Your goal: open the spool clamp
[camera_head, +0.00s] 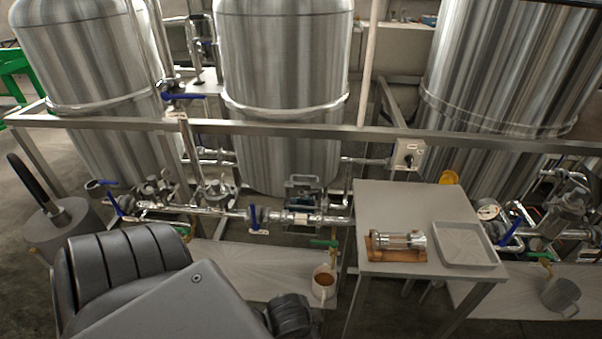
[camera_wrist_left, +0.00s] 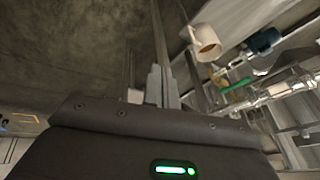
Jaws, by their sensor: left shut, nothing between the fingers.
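A pipe fitting with a dark bracket (camera_head: 302,186) above it sits on the steel pipe line in front of the middle tank. A short spool-like section (camera_head: 300,218) lies under the bracket; I cannot tell the clamp's state at this size. Part of the pipe line (camera_wrist_left: 277,90) shows at the right of the left wrist view. My left gripper (camera_wrist_left: 158,84) is shut and empty in that view, apart from the pipe line. In the head view my left arm fills the lower left and its fingers are hidden. My right gripper is not in view.
A mug of brown liquid (camera_head: 324,283) stands on the low bench below the pipe. A steel rail (camera_head: 290,130) crosses before the tanks.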

